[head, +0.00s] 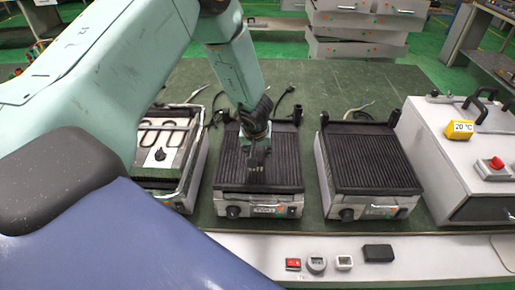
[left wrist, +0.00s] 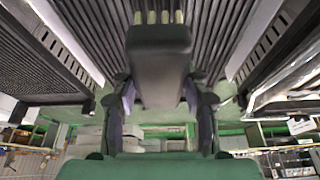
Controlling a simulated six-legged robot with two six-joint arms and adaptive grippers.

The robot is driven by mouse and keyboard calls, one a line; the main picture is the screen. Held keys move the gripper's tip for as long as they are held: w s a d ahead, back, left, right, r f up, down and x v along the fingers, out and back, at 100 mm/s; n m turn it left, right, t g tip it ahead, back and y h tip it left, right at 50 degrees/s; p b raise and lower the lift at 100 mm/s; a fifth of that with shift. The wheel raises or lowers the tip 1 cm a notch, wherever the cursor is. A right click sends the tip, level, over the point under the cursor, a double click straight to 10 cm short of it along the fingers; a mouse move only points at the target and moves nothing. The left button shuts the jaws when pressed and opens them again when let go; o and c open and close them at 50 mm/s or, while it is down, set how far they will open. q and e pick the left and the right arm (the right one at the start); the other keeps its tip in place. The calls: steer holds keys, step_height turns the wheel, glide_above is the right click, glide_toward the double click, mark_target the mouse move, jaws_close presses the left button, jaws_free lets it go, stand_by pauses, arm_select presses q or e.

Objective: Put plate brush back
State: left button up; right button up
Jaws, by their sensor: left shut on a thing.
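The plate brush (head: 258,165) is a dark block held low over the ribbed plate of the middle grill (head: 231,177). I cannot tell whether it touches the ribs. My left gripper (head: 257,143) reaches down from above and is shut on it. In the left wrist view, the brush (left wrist: 158,48) is a black block with pale bristle tufts along its far edge. The fingers of my left gripper (left wrist: 158,108) stand on both sides of it, with the ribbed plate beyond. My right gripper is in neither view.
A unit with an exposed heating element (head: 165,138) stands to the left. A second ribbed grill (head: 372,160) stands to the right, beside a white box with a yellow display (head: 460,128). A black block (head: 378,253) and small parts lie on the front ledge. Green tabletop is free behind.

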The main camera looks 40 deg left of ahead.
arm_select(q)
steer(key=shift+s+d+r, duration=0.1)
steer(key=shift+s+r, duration=0.1)
steer(key=shift+w+f, duration=0.1)
